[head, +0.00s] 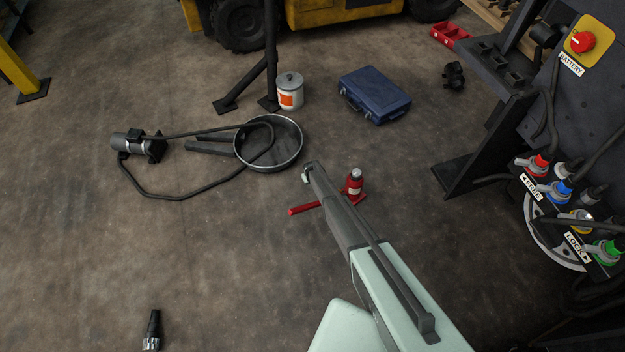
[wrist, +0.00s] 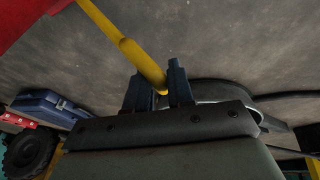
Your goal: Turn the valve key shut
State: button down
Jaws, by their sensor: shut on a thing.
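In the wrist view my gripper (wrist: 155,75) has its two dark blue fingers on either side of the end of a yellow rod (wrist: 125,43), which I take as the valve key. It is shut on this end. The rod runs up and left out of the frame, with a thicker part midway. A red surface (wrist: 20,20) fills the upper left corner; it may be the jack. In the head view the red bottle jack (head: 354,184) stands on the floor beside my arm, partly hidden by it. The yellow rod and my gripper's fingers cannot be made out there.
A drain pan (head: 268,161) with a cable across it lies left of my arm. A blue case (head: 374,95) and a white can (head: 290,92) stand behind. A dark panel with coloured connectors (head: 565,190) is at the right. The floor at lower left is mostly clear.

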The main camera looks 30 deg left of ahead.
jog(key=shift+s+m+t, duration=0.15)
jog(key=shift+m+t, duration=0.35)
jog(key=shift+t, duration=0.1)
dwell(0.4)
jog(key=c, duration=1.1)
grip_release()
jog(key=shift+t, duration=0.3)
jog(key=v, duration=1.3)
jog(key=shift+s+d+r, duration=0.1)
jog(key=shift+d+r, duration=0.05)
jog(key=shift+r, duration=0.15)
